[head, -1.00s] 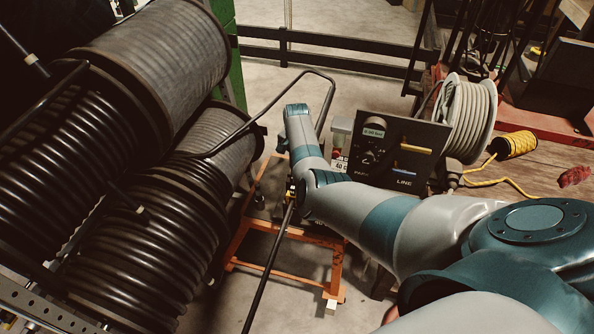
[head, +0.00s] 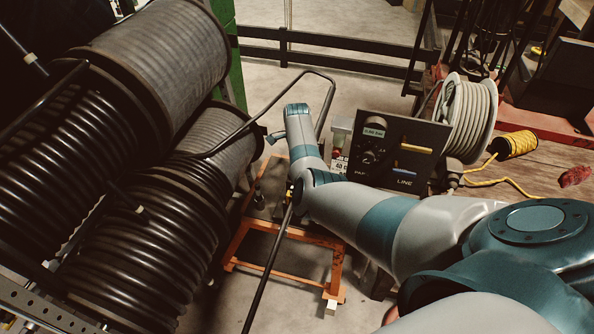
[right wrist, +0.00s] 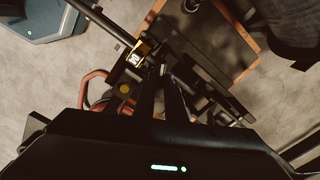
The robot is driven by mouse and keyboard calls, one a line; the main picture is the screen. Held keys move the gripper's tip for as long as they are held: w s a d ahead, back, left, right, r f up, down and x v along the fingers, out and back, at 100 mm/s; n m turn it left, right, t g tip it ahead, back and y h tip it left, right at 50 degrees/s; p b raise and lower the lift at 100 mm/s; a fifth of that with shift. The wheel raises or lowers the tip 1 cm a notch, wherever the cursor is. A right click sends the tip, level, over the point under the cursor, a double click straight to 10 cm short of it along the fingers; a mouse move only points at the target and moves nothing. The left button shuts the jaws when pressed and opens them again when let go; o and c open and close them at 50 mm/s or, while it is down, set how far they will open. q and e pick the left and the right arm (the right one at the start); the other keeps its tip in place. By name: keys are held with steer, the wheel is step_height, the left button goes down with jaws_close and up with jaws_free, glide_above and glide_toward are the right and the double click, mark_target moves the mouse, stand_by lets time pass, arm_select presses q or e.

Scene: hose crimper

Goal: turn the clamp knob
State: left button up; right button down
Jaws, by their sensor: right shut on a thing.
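My right arm reaches over the orange-framed stand (head: 335,268) in the head view, and its forearm and wrist hide the gripper there. In the right wrist view my right gripper (right wrist: 164,76) has its dark fingers close together at the tips. They are shut on a small dark part at the clamp, which appears to be the clamp knob and is mostly hidden by the fingers. A yellow label block (right wrist: 138,54) sits just left of the fingertips, by a long black rod (right wrist: 100,18). My left gripper is not in view.
Large reels of black hose (head: 120,215) fill the left side. A dark control panel (head: 400,150) stands right of my wrist. A white cable reel (head: 468,118) and a yellow cord spool (head: 514,145) are on the wooden bench (head: 535,190). Bare floor shows beyond the stand.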

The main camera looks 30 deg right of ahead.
steer(key=shift+w+d+r, duration=0.1)
steer(key=shift+r, duration=0.05)
steer(key=c, duration=1.8)
jaws_free()
step_height(320, 180, up, 17)
steer(key=b, duration=0.4)
steer(key=shift+r, duration=0.15)
